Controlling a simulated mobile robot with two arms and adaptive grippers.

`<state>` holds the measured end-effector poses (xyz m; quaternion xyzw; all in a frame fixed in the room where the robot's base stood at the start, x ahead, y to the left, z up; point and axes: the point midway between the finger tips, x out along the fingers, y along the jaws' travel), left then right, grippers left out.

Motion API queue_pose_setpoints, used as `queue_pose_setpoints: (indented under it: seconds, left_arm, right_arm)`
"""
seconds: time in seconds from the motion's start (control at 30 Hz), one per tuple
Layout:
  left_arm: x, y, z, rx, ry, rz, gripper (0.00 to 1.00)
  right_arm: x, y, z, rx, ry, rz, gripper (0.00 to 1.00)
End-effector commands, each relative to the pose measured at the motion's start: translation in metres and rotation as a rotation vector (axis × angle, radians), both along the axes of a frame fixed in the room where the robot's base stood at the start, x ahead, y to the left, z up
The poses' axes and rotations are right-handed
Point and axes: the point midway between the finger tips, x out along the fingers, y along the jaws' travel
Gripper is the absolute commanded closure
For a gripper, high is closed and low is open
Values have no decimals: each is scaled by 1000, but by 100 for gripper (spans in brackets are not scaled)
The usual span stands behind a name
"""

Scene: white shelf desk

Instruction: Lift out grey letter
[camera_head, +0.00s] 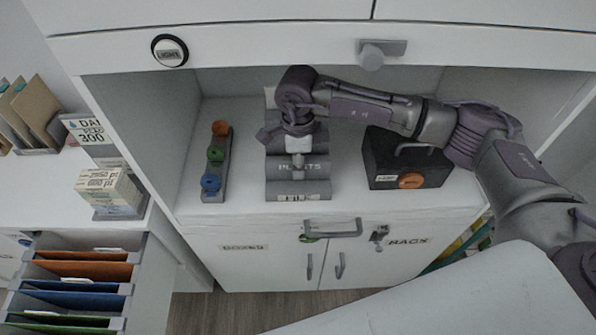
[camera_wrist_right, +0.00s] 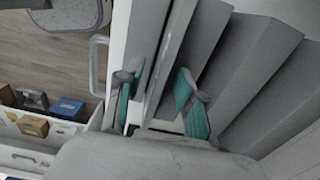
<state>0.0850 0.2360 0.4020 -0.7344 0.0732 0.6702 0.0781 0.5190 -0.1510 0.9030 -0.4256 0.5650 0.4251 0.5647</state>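A grey stepped holder (camera_head: 298,188) with a "PLANTS" label stands in the middle of the shelf. In the right wrist view it shows as several slanted grey slabs (camera_wrist_right: 262,62). I cannot tell for sure which piece is the grey letter; it may be among these slabs. My right gripper (camera_head: 298,150) points down over the holder. In the wrist view its teal-padded fingers (camera_wrist_right: 158,98) are apart, with the edges of pale and grey panels passing between them. No grip is visible. The head view hides part of the holder behind my gripper. My left gripper is not in view.
A rack with orange, green and blue knobs (camera_head: 215,158) stands left of the holder, and a dark box (camera_head: 400,165) right. The cabinet top (camera_head: 300,50) overhangs the shelf. At left are an open drawer of coloured folders (camera_head: 75,272) and a card stack (camera_head: 110,190).

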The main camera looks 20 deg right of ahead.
Motion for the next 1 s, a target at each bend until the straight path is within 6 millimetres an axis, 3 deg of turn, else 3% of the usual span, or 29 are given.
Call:
queue_pose_setpoints:
  seconds: [0.03,0.2,0.67,0.97,1.0]
  left_arm:
    - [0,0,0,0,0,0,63]
    - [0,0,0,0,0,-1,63]
    - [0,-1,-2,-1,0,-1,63]
    - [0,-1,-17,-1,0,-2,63]
    - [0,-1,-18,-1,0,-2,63]
  right_arm:
    - [0,0,0,0,0,0,71]
    - [0,0,0,1,0,0,99]
    - [0,0,3,1,0,0,100]
    - [1,1,36,2,-6,1,100]
    - [-9,3,33,1,1,6,100]
